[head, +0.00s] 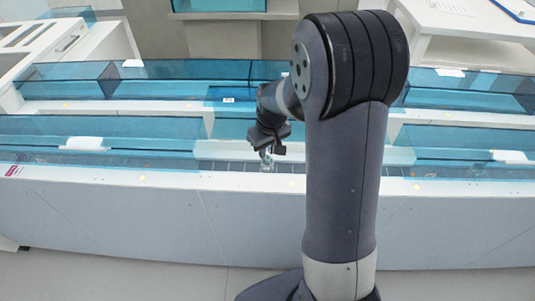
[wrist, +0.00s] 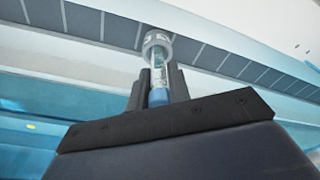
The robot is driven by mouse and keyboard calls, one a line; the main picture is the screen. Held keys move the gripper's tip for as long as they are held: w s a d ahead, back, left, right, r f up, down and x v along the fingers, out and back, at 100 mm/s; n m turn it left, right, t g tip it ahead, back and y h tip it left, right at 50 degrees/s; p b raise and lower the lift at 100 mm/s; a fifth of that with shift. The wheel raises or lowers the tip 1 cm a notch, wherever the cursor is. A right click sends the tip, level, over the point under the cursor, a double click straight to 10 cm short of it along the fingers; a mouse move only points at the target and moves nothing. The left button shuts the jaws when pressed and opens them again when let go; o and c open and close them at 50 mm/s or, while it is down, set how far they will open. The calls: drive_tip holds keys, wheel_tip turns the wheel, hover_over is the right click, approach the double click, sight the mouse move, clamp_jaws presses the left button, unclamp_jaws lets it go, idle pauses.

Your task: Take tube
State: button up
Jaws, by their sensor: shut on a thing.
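My gripper (head: 269,148) reaches down over the open gap in the tube track (head: 235,167). In the wrist view my gripper (wrist: 159,92) is shut on a small tube (wrist: 158,66) with a clear holder around its far end and a blue end between the fingers. In the head view the tube (head: 267,158) is small and partly hidden by the gripper. Whether the tube's holder touches the track cannot be told.
Blue see-through covers (head: 100,135) lie over the track to the left, and another cover (head: 460,143) lies to the right. A second covered track (head: 165,78) runs behind. The white front ledge (head: 120,180) is mostly bare.

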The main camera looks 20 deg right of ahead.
drive_tip(key=shift+c, duration=0.3)
wheel_tip(320, 180, up, 10)
drive_tip(key=shift+p, duration=0.5)
